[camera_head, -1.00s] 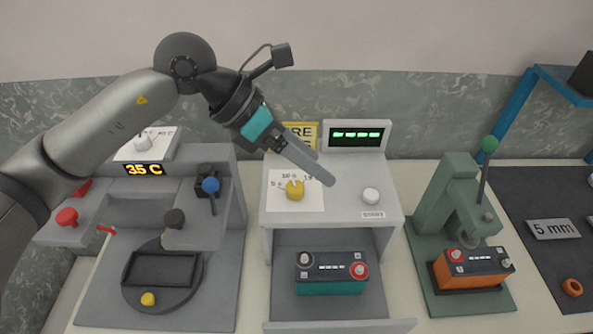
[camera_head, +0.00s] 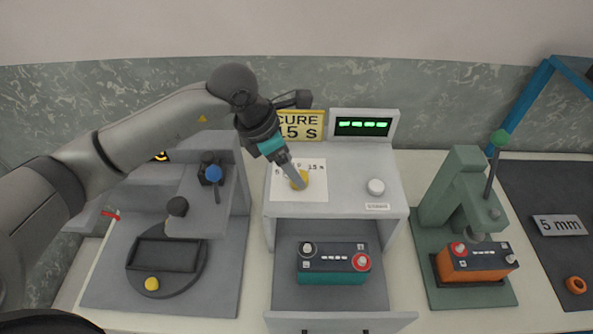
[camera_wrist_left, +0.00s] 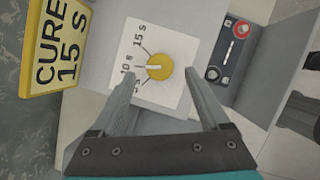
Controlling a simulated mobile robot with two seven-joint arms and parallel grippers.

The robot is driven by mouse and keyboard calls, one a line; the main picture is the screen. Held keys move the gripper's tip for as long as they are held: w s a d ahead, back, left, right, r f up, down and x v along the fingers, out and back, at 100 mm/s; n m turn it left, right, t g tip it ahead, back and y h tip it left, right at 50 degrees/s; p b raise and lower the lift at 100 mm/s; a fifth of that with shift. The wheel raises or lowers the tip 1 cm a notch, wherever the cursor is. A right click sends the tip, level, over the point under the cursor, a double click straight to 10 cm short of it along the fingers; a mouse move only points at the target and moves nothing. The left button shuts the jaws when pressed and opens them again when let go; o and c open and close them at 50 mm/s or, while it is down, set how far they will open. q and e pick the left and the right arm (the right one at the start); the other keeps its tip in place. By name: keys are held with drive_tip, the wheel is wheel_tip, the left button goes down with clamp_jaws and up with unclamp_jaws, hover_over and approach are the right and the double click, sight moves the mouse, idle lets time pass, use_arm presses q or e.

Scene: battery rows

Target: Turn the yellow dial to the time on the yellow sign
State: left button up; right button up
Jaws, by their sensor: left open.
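The yellow dial (camera_head: 305,179) sits on a white card on top of the grey cabinet, partly hidden by my left gripper in the head view. In the left wrist view the dial (camera_wrist_left: 162,74) shows clearly, its white pointer directed about at the "10 s" mark. The card (camera_wrist_left: 172,95) carries marks for 5 s, 10 s and 15 s. The yellow sign (camera_head: 313,117) reads "CURE 15 s"; it also shows in the left wrist view (camera_wrist_left: 78,50). My left gripper (camera_head: 302,187) is open, its fingers pointing down with tips on either side of the dial, seemingly apart from it.
A white round button (camera_head: 376,187) and a green display (camera_head: 362,127) are right of the dial. A teal battery (camera_head: 333,278) lies in the open tray below. A station with a blue knob (camera_head: 214,174) stands left; a green press (camera_head: 449,195) with an orange battery stands right.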

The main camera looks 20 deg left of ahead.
use_arm(q)
drive_tip(key=shift+x, duration=1.7)
clamp_jaws()
